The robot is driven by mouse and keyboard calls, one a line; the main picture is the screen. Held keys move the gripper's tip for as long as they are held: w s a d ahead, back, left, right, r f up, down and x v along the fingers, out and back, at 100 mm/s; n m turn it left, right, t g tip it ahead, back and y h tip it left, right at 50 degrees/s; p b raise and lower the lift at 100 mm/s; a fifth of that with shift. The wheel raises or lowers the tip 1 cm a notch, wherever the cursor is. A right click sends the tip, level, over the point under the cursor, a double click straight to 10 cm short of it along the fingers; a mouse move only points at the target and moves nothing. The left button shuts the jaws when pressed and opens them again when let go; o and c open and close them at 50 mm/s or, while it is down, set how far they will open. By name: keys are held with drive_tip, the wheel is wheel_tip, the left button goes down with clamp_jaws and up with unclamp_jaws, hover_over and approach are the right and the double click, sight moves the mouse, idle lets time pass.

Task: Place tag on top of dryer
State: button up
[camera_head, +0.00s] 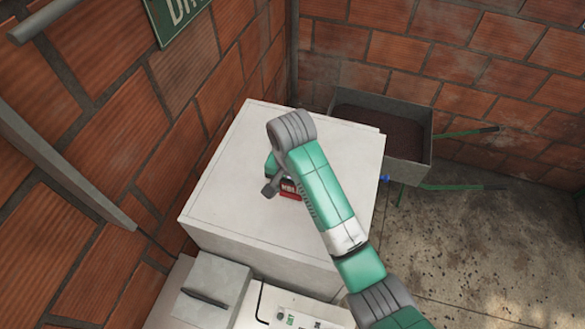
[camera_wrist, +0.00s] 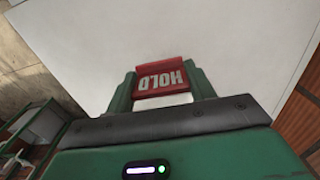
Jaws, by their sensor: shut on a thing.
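The tag (camera_head: 291,189) is a small red piece with white lettering, partly hidden by my arm in the head view. In the wrist view the tag (camera_wrist: 162,77) reads HOLD upside down. My gripper (camera_wrist: 162,88) is shut on it, with a green finger at each side. The dryer (camera_head: 235,160) is a large pale box with a flat top. My gripper and the tag are over the middle of that top, which fills much of the wrist view (camera_wrist: 210,40). I cannot tell whether the tag touches the surface.
The dryer top is otherwise bare. Brick walls stand to its left and behind. A green sign (camera_head: 178,17) hangs on the left wall. A wheelbarrow (camera_head: 405,172) with dark contents and green handles stands right of the dryer. A grey box (camera_head: 213,285) and a panel (camera_head: 290,312) lie in front.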

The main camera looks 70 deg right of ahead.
drive_tip(key=w+d, duration=0.1)
drive_tip(key=d, duration=0.1)
drive_tip(key=w+d, duration=0.1)
drive_tip(key=d, duration=0.2)
drive_tip(key=w+d, duration=0.2)
drive_tip(key=d, duration=0.1)
drive_tip(key=shift+d+f+b, duration=0.25)
drive_tip(key=shift+f+b, duration=0.1)
drive_tip(key=shift+w+d+f, duration=0.15)
drive_tip(key=shift+d, duration=0.3)
drive_tip(key=shift+f+p, duration=0.4)
drive_tip(key=shift+f, duration=1.4)
drive_tip(key=shift+f, duration=0.15)
drive_tip(key=o, duration=1)
drive_tip(key=shift+c, duration=0.2)
wheel_tip(320, 180, up, 12)
drive_tip(key=shift+r+b, duration=0.2)
drive_tip(key=shift+b, duration=0.2)
